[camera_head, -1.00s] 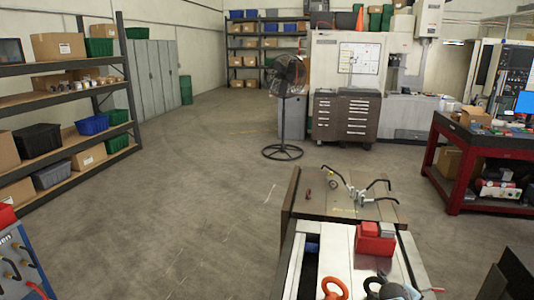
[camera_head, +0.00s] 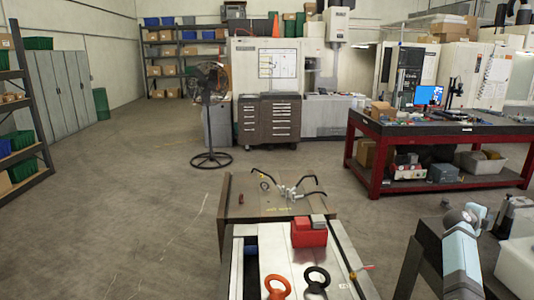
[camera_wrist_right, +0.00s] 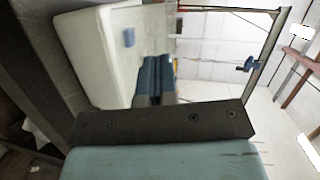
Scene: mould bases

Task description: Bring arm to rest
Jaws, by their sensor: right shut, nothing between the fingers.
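My right arm (camera_head: 462,258) stands at the lower right of the head view, clear of the mould base on the workbench. My right gripper (camera_wrist_right: 153,78) shows in the wrist view with its two blue-grey fingers together and nothing between them. A pale bin-like container lies behind the fingers in that view; I cannot tell how far away it is. My left arm and left gripper are not in the head view.
A steel workbench (camera_head: 290,268) in front bears a red box (camera_head: 309,233), an orange eyebolt (camera_head: 277,288) and a black eyebolt (camera_head: 316,279). A brown plate (camera_head: 232,205) adjoins it. A red table (camera_head: 377,170) stands at right, a fan (camera_head: 209,112) behind. Floor at left is clear.

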